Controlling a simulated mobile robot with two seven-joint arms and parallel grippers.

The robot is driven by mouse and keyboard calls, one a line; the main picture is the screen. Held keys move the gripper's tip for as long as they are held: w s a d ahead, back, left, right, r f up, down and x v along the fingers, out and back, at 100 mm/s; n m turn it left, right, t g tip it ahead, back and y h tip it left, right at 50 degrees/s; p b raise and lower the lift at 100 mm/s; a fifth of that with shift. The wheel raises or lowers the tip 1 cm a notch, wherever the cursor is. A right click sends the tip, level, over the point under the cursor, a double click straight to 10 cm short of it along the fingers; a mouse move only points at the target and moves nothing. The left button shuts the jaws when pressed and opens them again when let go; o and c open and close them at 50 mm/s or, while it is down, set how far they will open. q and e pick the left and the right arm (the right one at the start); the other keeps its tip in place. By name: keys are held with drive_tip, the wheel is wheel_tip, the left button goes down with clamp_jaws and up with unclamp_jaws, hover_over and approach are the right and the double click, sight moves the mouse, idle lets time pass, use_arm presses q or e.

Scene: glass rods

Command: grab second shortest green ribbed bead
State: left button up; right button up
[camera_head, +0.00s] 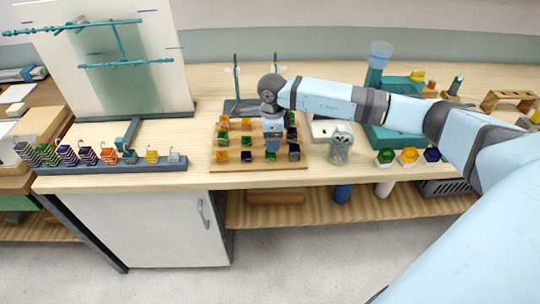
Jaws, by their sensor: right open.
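A wooden board (232,168) on the bench holds rows of small orange, green and dark blue beads. A green bead (222,142) stands at its left side. Another green bead (271,159) is at the front, partly hidden by my arm. Ribbing and exact heights are too small to tell. My right gripper (273,149) points down over the middle-right of the board, close above the beads. It is open, and its fingertips are hard to make out. Some beads behind it are hidden. My left gripper is out of view.
A grey rack (110,169) with several ribbed coloured pieces stands left. A glass jar (340,149) is just right of the board, and green, yellow and blue pieces (409,157) lie farther right. A stand (237,90) rises behind the board.

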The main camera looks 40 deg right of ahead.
sight(271, 155)
drive_tip(key=shift+a+f+p, duration=0.15)
drive_tip(key=shift+f+p, duration=0.25)
drive_tip(key=shift+f, duration=2.5)
drive_tip(key=c, duration=1)
